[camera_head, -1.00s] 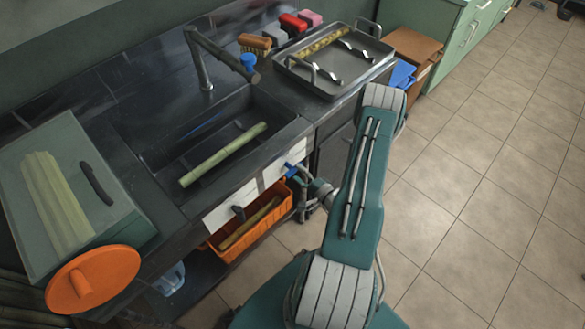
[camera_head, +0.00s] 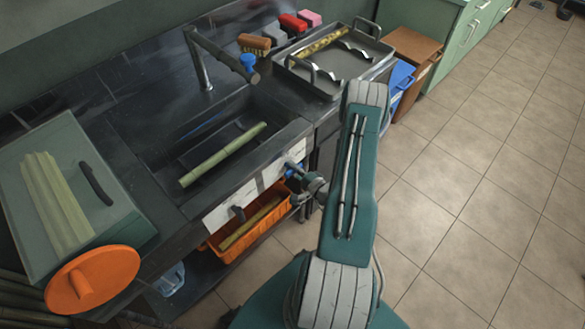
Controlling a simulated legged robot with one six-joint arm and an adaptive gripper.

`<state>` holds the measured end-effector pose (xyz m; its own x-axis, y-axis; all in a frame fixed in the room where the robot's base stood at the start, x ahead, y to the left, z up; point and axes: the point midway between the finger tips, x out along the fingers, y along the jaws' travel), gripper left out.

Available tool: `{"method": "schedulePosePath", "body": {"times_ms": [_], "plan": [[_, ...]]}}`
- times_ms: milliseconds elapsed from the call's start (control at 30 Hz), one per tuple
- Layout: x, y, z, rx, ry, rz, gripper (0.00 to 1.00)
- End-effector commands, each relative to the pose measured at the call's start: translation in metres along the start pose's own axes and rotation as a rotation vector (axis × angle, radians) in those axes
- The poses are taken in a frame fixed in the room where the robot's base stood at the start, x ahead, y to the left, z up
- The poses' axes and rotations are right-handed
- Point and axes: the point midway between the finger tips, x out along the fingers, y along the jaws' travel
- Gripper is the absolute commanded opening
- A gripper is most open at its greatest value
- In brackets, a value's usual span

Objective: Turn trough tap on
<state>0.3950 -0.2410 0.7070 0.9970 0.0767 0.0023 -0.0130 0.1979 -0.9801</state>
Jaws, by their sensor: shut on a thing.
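The dark trough (camera_head: 165,172) is set in the counter, with a grey spout (camera_head: 200,62) over it that carries a blue knob (camera_head: 248,62). The white panel (camera_head: 268,175) on the trough's front has a dark knob (camera_head: 238,213) at its left. At the panel's right end is the trough tap (camera_head: 293,170), a small fitting with blue on it. My gripper (camera_head: 301,178) is at this fitting and shut on it. My arm comes from the right, and the fingertips are small and partly hidden, so the exact grip is unclear.
A green cane stalk (camera_head: 223,155) lies across the trough. An orange crate (camera_head: 247,228) with a stalk sits below the panel. A metal tray (camera_head: 330,65), brushes (camera_head: 254,44), a blue bin (camera_head: 402,75) and a green box (camera_head: 70,190) stand around.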

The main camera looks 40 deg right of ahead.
Motion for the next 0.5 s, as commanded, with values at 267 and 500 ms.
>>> {"method": "schedulePosePath", "body": {"times_ms": [267,500], "plan": [[-0.0002,0.0026,0.0015,0.081,-0.002,0.007,0.0],[-0.0003,0.0033,0.0018,0.258,-0.002,0.009,0.0]]}}
